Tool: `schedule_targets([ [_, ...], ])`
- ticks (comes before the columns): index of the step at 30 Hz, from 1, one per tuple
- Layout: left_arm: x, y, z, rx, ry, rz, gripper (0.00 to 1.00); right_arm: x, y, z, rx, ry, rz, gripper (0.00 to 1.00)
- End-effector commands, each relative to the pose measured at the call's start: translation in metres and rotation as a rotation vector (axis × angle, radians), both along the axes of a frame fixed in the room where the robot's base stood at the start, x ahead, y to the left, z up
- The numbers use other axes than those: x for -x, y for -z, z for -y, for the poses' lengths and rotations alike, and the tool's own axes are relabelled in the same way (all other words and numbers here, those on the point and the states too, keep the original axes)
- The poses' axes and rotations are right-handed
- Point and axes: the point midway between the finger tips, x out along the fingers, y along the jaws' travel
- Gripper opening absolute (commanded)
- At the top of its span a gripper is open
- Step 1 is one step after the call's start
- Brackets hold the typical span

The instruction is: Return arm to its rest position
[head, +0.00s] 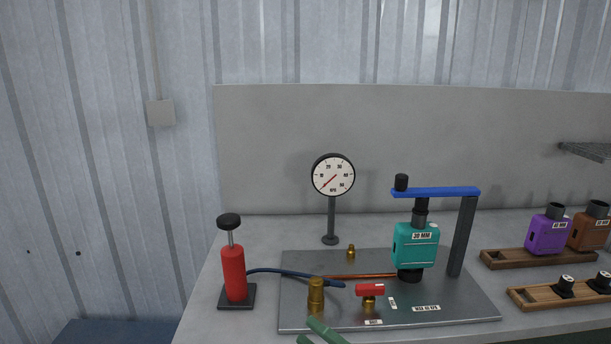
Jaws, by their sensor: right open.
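Only the green fingertips of my right gripper (315,335) show, at the bottom edge of the head view. They are apart and nothing shows between them. They are in front of the steel plate's near edge, just below a brass cylinder (316,296). The rest of my right arm is out of view. My left gripper is not in view. On the plate (450,296), a teal muffler labelled 20 MM (415,246) stands upright under a blue clamp bar (440,192) on a dark post.
A red hand pump (234,272) with a blue hose stands left of the plate. A pressure gauge (333,175) stands behind it. A red-handled valve (369,291) is near the front. Wooden racks (520,260) with purple (547,234) and brown (589,232) mufflers are at right.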

Motion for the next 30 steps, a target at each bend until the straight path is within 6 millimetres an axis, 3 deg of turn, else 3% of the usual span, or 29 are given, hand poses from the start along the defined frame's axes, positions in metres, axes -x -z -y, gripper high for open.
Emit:
schedule_targets([
  [5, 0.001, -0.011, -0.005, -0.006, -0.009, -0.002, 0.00, 0.015, 0.061, 0.047, -0.286, 0.226, -0.499, 0.57],
  [8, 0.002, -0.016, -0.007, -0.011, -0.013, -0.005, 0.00, 0.037, 0.106, 0.077, -0.434, 0.358, -0.776, 0.57],
  [12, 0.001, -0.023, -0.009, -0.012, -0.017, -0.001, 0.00, 0.092, 0.171, 0.113, -0.627, 0.548, -1.151, 0.57],
  [16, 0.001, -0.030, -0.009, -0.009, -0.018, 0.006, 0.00, 0.152, 0.215, 0.135, -0.771, 0.702, -1.427, 0.57],
  [21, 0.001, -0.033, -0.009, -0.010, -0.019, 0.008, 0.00, 0.203, 0.242, 0.148, -0.873, 0.822, -1.623, 0.57],
  [24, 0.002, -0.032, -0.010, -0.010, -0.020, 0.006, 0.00, 0.214, 0.247, 0.150, -0.892, 0.846, -1.664, 0.57],
  [30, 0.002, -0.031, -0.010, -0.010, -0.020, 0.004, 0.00, 0.215, 0.248, 0.150, -0.893, 0.849, -1.668, 0.57],
])
